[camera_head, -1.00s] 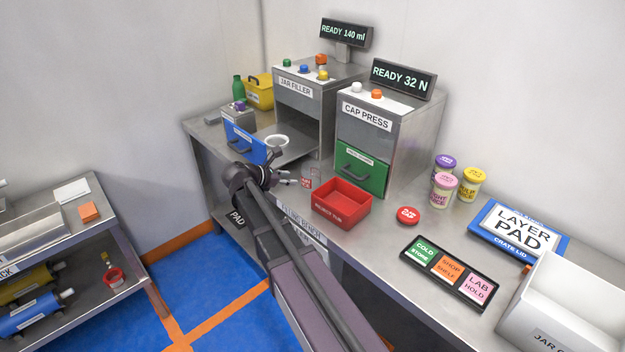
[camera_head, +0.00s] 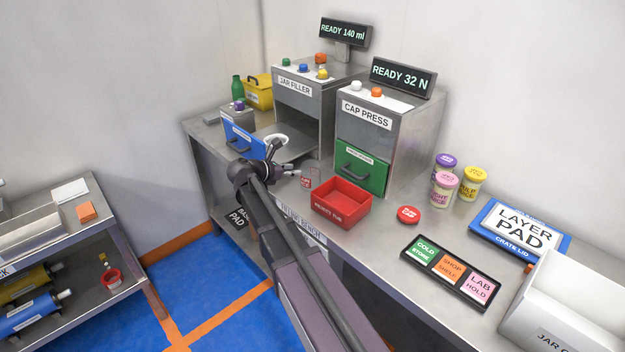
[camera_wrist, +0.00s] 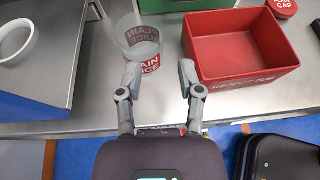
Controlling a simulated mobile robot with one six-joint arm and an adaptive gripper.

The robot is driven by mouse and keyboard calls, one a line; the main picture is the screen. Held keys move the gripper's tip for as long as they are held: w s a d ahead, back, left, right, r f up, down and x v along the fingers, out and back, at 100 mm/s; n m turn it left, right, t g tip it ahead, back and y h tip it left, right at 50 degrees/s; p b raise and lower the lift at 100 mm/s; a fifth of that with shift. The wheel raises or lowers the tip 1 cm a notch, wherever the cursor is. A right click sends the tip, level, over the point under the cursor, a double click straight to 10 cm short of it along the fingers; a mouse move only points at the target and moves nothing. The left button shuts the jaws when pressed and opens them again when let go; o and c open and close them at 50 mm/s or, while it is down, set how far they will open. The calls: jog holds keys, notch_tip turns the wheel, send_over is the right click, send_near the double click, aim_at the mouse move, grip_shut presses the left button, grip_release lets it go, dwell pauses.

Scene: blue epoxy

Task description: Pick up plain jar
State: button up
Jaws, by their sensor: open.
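The plain jar (camera_wrist: 140,45) is a clear, open jar with a red label reading "PLAIN JUICE". It stands on the steel bench (camera_wrist: 70,85), left of the red reject tub (camera_wrist: 240,45). In the head view the jar (camera_head: 315,177) is faint, with its red label near my gripper (camera_head: 283,160). In the wrist view my gripper (camera_wrist: 160,70) is open and empty. The jar is just beyond the fingertips and off-centre to the left, in line with the left finger. I cannot tell whether that finger touches it.
The green cap press front (camera_head: 361,168) is behind the tub (camera_head: 341,203). A red cap (camera_head: 409,215) lies right of the tub. The bench's front edge is close below the gripper.

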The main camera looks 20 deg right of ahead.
jog(key=b, duration=0.2)
send_near(319, 169)
jog(key=shift+x, duration=1.6)
jog(key=shift+w+b+x, duration=0.15)
jog(key=shift+b+x, duration=0.25)
jog(key=shift+x, duration=0.55)
jog(key=shift+w+b+x, duration=0.15)
jog(key=shift+b+x, duration=0.25)
jog(key=shift+x, duration=0.6)
jog(key=shift+w+d+f, duration=0.2)
jog(key=shift+d+f, duration=0.1)
jog(key=shift+d, duration=0.15)
grip_shut()
